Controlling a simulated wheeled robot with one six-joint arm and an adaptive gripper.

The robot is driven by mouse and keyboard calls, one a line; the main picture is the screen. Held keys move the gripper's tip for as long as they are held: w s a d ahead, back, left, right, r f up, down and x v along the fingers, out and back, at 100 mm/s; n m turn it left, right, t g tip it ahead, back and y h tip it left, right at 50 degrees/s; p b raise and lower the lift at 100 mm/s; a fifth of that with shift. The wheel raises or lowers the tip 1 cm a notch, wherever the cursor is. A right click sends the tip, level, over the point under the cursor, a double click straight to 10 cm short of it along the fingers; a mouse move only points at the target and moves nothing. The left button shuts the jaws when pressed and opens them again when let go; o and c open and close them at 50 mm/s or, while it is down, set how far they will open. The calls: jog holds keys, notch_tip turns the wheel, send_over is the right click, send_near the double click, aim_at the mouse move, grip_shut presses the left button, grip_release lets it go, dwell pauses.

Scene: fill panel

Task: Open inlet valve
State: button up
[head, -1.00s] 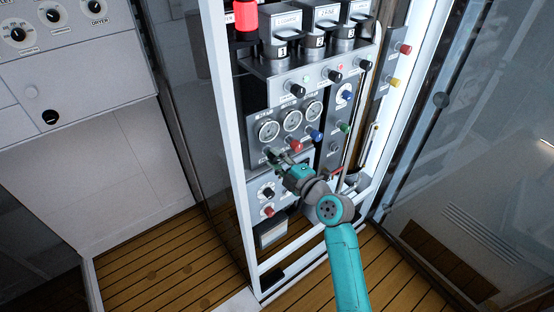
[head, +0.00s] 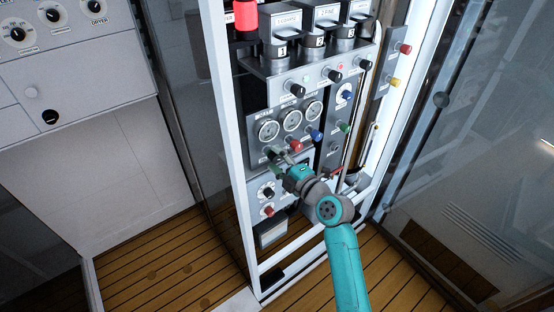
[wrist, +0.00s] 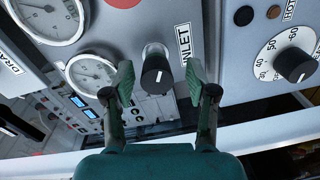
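The inlet valve is a black knob (wrist: 156,74) with a white line, beside the INLET label (wrist: 184,44) in the wrist view. In the head view the black knob (head: 271,153) is under the left gauge, partly crowded by my gripper. My gripper (wrist: 159,84) has its two green fingers apart, one on each side of the knob. The knob's end lies between the fingertips, and gaps show on both sides, so I see no contact. In the head view my gripper (head: 280,165) reaches the panel from the lower right.
Gauges (wrist: 45,15) sit close to the knob. A red knob (head: 296,145) and a blue knob (head: 316,135) are right of it. A black dial (wrist: 294,65) is on the lower panel. The white rack frame (head: 236,170) stands at the left.

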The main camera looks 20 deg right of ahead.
jog(key=shift+r, duration=0.1)
jog(key=v, duration=1.2)
dwell(0.4)
jog(key=s+a+f+m+g+h, duration=0.1)
jog(key=s+f+m+h, duration=0.2)
jog(key=s+f+m, duration=0.5)
jog(key=s+a+f+m+h, duration=0.15)
jog(key=s+f+m, duration=0.3)
jog(key=s, duration=0.55)
jog(key=s+r+m, duration=0.2)
jog(key=s+m, duration=0.1)
jog(key=s, duration=0.8)
jog(key=s+a+r+m+h, duration=0.1)
jog(key=s+m, duration=0.3)
jog(key=s, duration=0.8)
jog(key=shift+s+a+r+g, duration=0.2)
jog(key=shift+a+r+g, duration=0.15)
jog(key=shift+r, duration=0.5)
